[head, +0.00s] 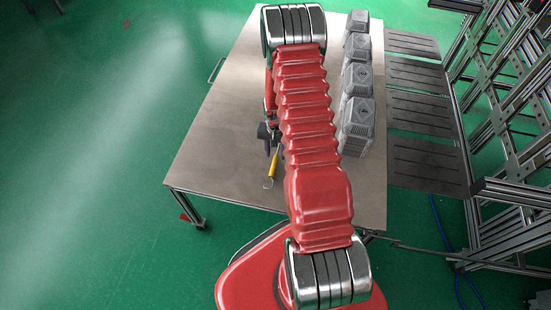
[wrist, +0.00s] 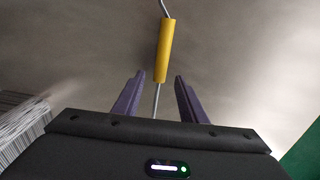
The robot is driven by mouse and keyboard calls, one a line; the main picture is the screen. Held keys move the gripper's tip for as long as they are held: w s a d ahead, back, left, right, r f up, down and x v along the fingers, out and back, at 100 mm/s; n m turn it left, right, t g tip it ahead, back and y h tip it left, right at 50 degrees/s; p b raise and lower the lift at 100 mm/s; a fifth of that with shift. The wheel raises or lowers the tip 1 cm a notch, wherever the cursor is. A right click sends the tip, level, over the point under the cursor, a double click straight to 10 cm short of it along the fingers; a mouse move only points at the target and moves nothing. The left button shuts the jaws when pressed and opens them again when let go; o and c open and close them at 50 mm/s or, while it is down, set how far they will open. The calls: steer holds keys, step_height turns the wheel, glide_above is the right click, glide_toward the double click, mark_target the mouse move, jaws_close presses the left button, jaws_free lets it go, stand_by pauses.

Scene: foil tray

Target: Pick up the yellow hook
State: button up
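The yellow hook (head: 273,167) is a yellow handle on a thin metal rod with a bent end, on the grey table (head: 225,150). In the wrist view the hook (wrist: 163,52) runs upright in the picture, and its lower rod reaches down between my two purple fingers. My gripper (wrist: 157,84) is open, with one finger on each side of the rod. I cannot tell the height of the fingers above the table. In the head view my gripper (head: 270,135) is partly hidden by my red arm and sits just behind the yellow handle.
A row of grey ribbed foil containers (head: 358,110) stands along the table's right side; a ribbed grey edge (wrist: 20,118) shows at left in the wrist view. Dark panels (head: 420,110) and a metal frame (head: 505,90) lie further right. The table's left part is clear.

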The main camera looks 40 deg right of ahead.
mark_target(276, 158)
steer(key=shift+f, duration=1.1)
steer(key=shift+c, duration=0.4)
jaws_close()
